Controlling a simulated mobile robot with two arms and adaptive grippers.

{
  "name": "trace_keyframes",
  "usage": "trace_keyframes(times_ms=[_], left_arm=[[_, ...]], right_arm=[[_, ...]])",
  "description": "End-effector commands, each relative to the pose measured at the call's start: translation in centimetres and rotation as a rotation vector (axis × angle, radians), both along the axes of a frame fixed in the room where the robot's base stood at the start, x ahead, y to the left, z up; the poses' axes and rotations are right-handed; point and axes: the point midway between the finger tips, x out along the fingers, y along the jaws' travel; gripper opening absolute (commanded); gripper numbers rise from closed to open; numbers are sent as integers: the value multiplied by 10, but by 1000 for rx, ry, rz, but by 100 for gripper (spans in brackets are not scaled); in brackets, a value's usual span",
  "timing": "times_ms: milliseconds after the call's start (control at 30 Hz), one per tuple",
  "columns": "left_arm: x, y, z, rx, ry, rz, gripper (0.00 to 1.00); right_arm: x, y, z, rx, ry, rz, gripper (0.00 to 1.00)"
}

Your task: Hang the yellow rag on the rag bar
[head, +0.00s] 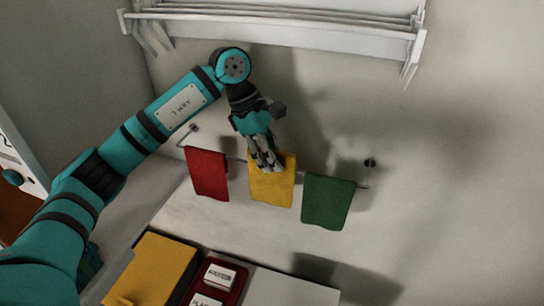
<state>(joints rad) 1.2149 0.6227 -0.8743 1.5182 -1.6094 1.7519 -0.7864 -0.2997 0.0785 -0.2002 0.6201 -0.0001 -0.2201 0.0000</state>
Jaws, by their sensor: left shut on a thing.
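The yellow rag (273,188) hangs at the rag bar (360,187) on the wall, between a red rag and a green rag. My left gripper (268,168) is at its upper edge, with the fingers shut on it. The fingers cover part of the rag's top, so I cannot tell how it lies over the bar there. My right gripper is not in the view.
The red rag (207,174) hangs close on the left and the green rag (327,202) close on the right. A white rack (290,25) is above. Below are a yellow object (155,268) and a dark red tray (232,293) with labelled items.

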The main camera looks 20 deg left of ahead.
Motion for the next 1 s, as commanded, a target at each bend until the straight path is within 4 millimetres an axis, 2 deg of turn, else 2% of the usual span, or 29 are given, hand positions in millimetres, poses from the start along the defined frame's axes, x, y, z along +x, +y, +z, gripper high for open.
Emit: trace_keyframes(times_ms=[1000], left_arm=[[0,0,-32,0,0,0,0]], right_arm=[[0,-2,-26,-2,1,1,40]])
